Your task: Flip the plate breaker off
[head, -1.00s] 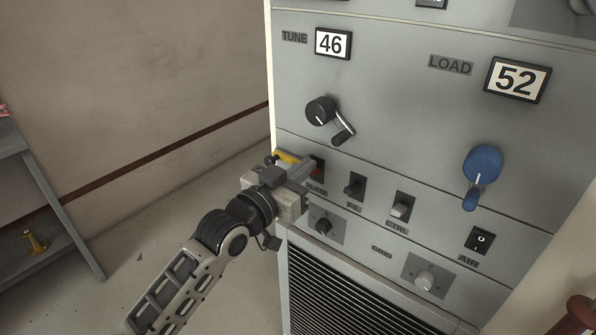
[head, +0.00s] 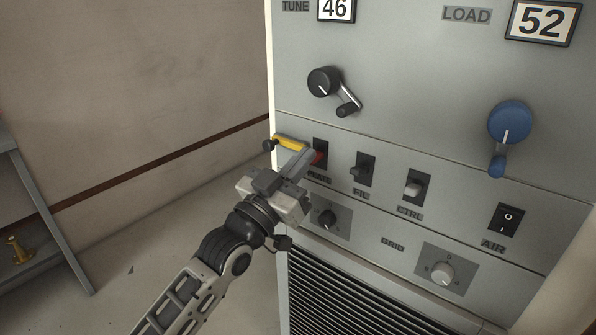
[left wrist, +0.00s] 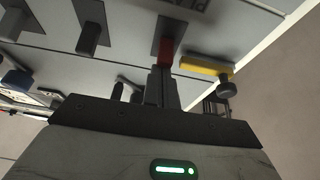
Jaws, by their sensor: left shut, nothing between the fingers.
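The plate breaker is a red-handled toggle (head: 319,157) on a black base, at the left end of a row of switches on the grey rack panel. It also shows in the left wrist view (left wrist: 166,49). My left gripper (head: 304,163) is shut and empty, its fingertips right at the red handle. In the left wrist view the closed fingers (left wrist: 159,86) point at the handle; I cannot tell if they touch it. The PLATE label (head: 319,178) is partly covered by the gripper. My right gripper is not in view.
A yellow bar with a dark knob (head: 289,142) sticks out just left of the breaker. The FIL (head: 363,170) and CTRL (head: 416,187) toggles stand to the right, with the AIR rocker (head: 507,218) beyond. A black crank (head: 325,82) is above. Open floor lies left.

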